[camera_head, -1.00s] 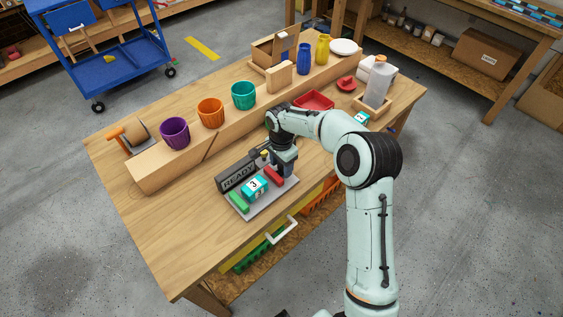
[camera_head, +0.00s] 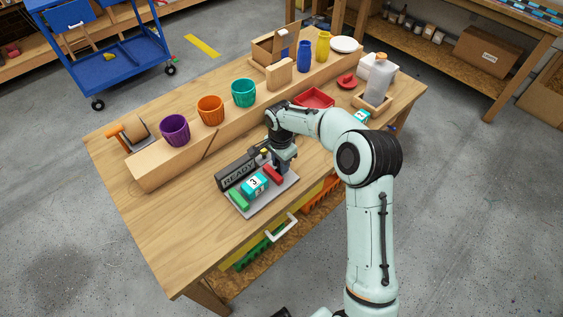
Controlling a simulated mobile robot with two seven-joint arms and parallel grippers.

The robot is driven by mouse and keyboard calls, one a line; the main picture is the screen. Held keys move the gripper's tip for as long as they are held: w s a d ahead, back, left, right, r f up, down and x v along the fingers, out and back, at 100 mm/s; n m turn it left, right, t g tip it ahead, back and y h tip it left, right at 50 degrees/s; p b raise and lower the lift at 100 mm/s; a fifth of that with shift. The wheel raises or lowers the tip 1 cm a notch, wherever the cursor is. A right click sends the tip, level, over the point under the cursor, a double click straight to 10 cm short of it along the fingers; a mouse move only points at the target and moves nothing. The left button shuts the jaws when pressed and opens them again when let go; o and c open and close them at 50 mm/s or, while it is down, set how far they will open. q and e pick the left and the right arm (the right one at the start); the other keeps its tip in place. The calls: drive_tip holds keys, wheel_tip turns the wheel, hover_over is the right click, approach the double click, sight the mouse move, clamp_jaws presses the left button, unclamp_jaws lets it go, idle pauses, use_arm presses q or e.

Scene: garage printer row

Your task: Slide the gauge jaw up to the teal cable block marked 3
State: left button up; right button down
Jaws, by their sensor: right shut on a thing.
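The teal cable block marked 3 (camera_head: 255,187) sits on the grey plate of the gauge (camera_head: 262,206), between a green jaw (camera_head: 239,200) on the left and a red jaw (camera_head: 272,175) on the right. The red jaw is close to the block; I cannot tell whether they touch. My right gripper (camera_head: 280,170) points down at the red jaw's far right end and is shut on it; its fingertips are mostly hidden. A dark sign reading READY (camera_head: 237,175) stands behind the block. My left gripper is not in view.
A long wooden ledge behind the gauge bears purple (camera_head: 174,131), orange (camera_head: 210,109) and teal (camera_head: 243,93) cups. A red tray (camera_head: 315,98) and another teal block (camera_head: 361,117) lie to the right. The left front of the bench (camera_head: 165,235) is clear.

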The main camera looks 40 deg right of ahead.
sight(272, 172)
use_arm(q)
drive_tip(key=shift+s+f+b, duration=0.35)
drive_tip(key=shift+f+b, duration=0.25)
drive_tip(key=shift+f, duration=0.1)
use_arm(e)
drive_tip(key=shift+s+a, duration=0.15)
drive_tip(key=shift+a, duration=1.7)
drive_tip(key=shift+c, duration=2.2)
unclamp_jaws()
drive_tip(key=shift+r+p, duration=1.65)
drive_tip(key=shift+r, duration=1.4)
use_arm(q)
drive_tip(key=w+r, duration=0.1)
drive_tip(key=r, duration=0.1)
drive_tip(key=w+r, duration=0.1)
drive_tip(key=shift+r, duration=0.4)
